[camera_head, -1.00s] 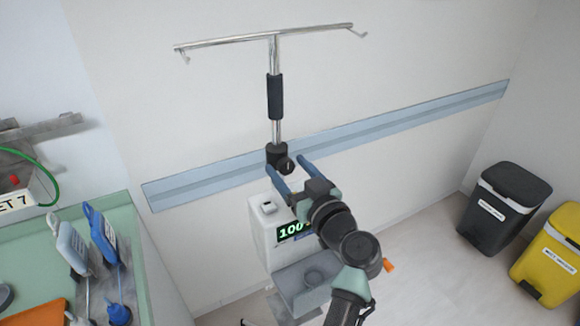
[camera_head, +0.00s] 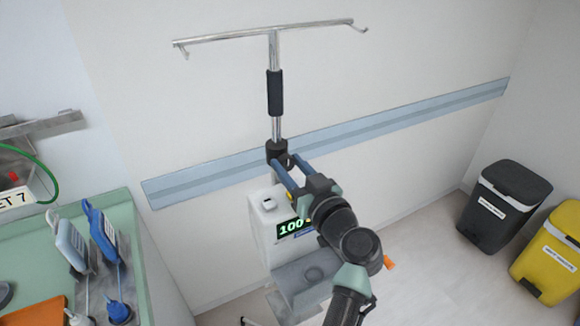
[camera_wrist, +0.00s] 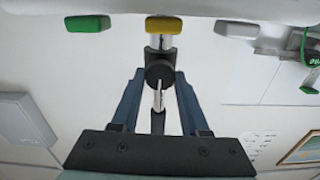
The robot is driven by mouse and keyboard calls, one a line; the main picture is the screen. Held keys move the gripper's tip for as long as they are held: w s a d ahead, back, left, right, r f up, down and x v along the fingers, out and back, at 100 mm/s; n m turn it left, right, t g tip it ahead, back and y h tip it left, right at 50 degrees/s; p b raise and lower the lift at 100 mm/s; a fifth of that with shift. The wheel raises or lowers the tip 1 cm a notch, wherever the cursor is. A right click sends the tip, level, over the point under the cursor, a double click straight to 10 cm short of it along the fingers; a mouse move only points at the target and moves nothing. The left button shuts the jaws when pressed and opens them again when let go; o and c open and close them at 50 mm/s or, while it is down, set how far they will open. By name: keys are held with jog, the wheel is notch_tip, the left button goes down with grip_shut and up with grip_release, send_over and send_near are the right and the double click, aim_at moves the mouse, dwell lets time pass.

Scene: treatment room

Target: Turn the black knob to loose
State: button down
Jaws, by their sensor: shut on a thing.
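The black knob (camera_wrist: 159,73) sits on the dark collar of the metal pole, between my gripper's two blue fingers in the wrist view. A thin pale strip shows at its lower middle. My gripper (camera_head: 287,160) is shut on the knob, with one finger on each side. In the head view the fingers mostly hide the knob. The black collar (camera_head: 276,149) is around the upright pole (camera_head: 276,128), below a black sleeve (camera_head: 275,93). I cannot read any marking for loose or tight.
A white pump box (camera_head: 264,217) with a green "100" display hangs below the collar, close to my arm. A black bin (camera_head: 505,205) and a yellow bin (camera_head: 550,255) stand at right. A blue rail (camera_head: 420,114) runs along the wall.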

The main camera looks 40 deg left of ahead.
jog(key=m+b, duration=0.2)
jog(key=m, duration=0.3)
jog(key=shift+w+d+f+m, duration=0.1)
jog(key=shift+m, duration=0.2)
jog(key=m, duration=0.5)
jog(key=m+p, duration=0.2)
jog(key=m, duration=0.4)
jog(key=shift+m+p, duration=0.3)
jog(key=shift+m, duration=0.1)
jog(key=m+p, duration=0.1)
jog(key=m, duration=0.1)
jog(key=m+p, duration=0.2)
jog(key=m, duration=0.1)
jog(key=shift+f+m, duration=0.2)
jog(key=shift+m, duration=0.4)
jog(key=shift+c, duration=2.1)
grip_release()
